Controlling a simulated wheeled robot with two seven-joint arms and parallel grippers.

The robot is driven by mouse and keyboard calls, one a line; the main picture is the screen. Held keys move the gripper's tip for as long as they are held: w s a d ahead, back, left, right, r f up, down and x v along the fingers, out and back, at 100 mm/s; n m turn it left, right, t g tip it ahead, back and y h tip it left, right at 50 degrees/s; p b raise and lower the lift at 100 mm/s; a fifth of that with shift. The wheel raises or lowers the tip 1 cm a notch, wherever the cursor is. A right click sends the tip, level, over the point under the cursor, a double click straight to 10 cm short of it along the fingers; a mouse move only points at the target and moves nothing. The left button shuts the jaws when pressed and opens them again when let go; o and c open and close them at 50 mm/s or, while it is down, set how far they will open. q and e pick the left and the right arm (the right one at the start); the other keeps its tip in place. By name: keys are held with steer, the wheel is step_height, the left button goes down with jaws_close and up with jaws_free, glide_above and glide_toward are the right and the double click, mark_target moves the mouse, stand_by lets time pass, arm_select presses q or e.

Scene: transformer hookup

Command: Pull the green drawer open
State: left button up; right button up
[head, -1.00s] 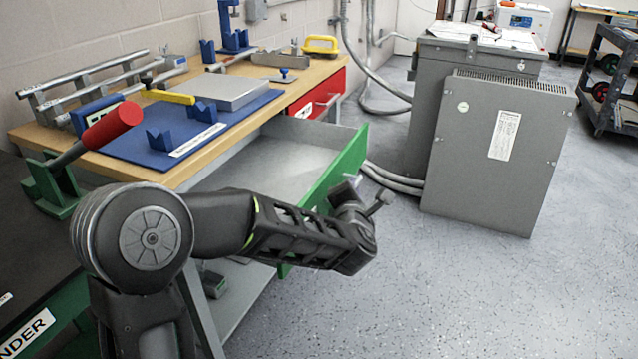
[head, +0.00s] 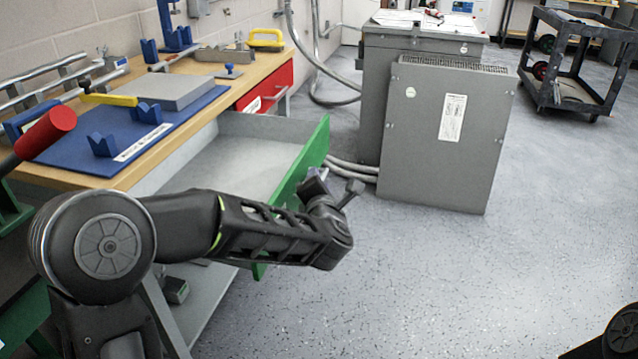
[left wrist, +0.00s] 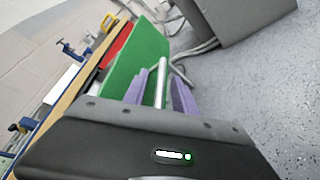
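The green drawer (head: 302,165) stands well out from the workbench, with its grey inside showing in the head view. Its green front also shows in the left wrist view (left wrist: 135,62). My left gripper (head: 318,188) is at the outer face of the drawer front. In the left wrist view its purple fingers lie on both sides of the silver bar handle (left wrist: 160,85), close against it, and look shut on it. The exact contact is partly hidden by the gripper body. My right gripper is out of view; only part of my right arm shows at bottom right.
A red drawer (head: 265,88) in the workbench (head: 225,100) is shut. A grey transformer cabinet (head: 450,135) stands right of the drawer, with grey conduits on the floor between them. A dark cart (head: 570,65) is at the far right. The floor in front is clear.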

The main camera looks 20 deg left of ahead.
arm_select(q)
steer(key=v, duration=0.7)
steer(key=shift+s+p, duration=0.4)
steer(key=shift+p, duration=0.05)
steer(key=shift+d+r, duration=0.1)
